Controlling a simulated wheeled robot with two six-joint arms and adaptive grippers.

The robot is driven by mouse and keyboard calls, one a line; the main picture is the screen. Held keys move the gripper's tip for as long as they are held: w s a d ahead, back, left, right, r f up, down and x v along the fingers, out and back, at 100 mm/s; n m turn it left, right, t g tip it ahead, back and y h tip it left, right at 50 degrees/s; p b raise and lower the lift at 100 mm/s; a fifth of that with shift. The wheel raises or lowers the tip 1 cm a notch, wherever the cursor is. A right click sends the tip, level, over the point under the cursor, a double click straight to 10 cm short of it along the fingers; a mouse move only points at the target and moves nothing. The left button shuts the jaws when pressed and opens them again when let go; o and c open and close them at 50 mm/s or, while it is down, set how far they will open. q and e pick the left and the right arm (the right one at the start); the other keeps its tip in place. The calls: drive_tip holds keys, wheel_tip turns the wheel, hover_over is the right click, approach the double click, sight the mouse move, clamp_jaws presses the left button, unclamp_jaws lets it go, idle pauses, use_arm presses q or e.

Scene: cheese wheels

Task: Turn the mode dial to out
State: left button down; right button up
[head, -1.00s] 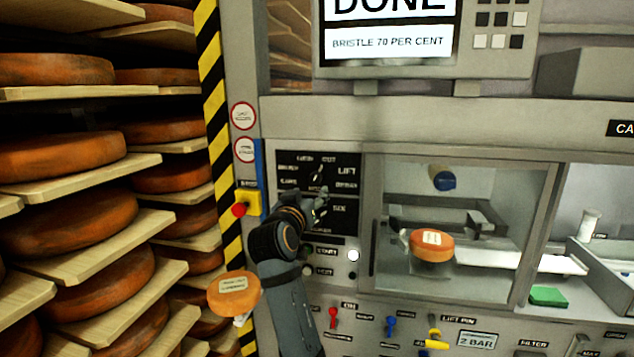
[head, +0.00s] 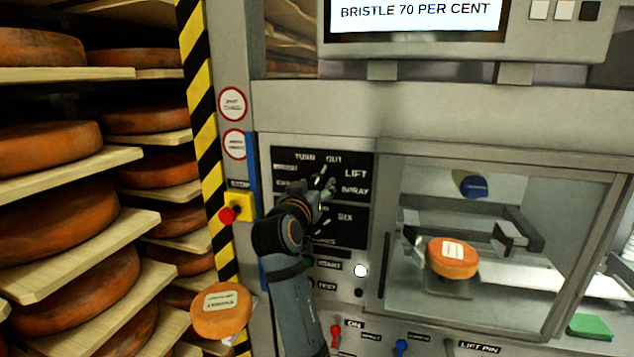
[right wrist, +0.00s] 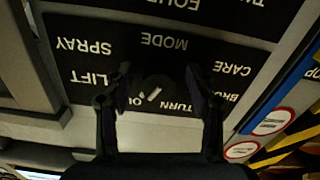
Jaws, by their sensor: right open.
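The mode dial (head: 322,176) sits on a black label panel (head: 290,213), with words such as TURN, OUT, LIFT and SPRAY around it. My right gripper (head: 326,192) is open in front of the dial and partly covers it and the left labels. In the right wrist view, upside down, the dial (right wrist: 152,94) with a small white mark lies between the two spread fingers of the right gripper (right wrist: 158,80). The mark is near OUT and TURN; I cannot tell exactly which it points at. Contact with the dial is not clear. My left gripper is out of view.
A red stop button (head: 228,215) on yellow is left of the panel. A second dial by SIX lies just below. A windowed chamber at right holds an orange cheese wheel (head: 452,257). Another wheel (head: 221,311) is at lower left. Racks of cheese (head: 60,225) fill the left side.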

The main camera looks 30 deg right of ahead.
drive_tip(key=shift+s+a+r, duration=0.45)
drive_tip(key=shift+s+a, duration=0.15)
drive_tip(key=shift+a, duration=0.15)
drive_tip(key=c, duration=0.3)
drive_tip(key=shift+d, duration=0.1)
drive_tip(key=shift+c, duration=1.3)
drive_tip(key=shift+w+d+f, duration=0.1)
drive_tip(key=shift+w, duration=0.05)
drive_tip(key=shift+c, duration=2.5)
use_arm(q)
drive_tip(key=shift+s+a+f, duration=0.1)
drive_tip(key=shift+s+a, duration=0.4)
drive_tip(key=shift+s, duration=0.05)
use_arm(e)
drive_tip(key=shift+n, duration=0.3)
drive_tip(key=shift+c, duration=0.4)
drive_tip(key=o, duration=0.9)
drive_tip(key=shift+o, duration=1.2)
drive_tip(key=shift+w+d+f, duration=0.1)
drive_tip(key=shift+d, duration=0.1)
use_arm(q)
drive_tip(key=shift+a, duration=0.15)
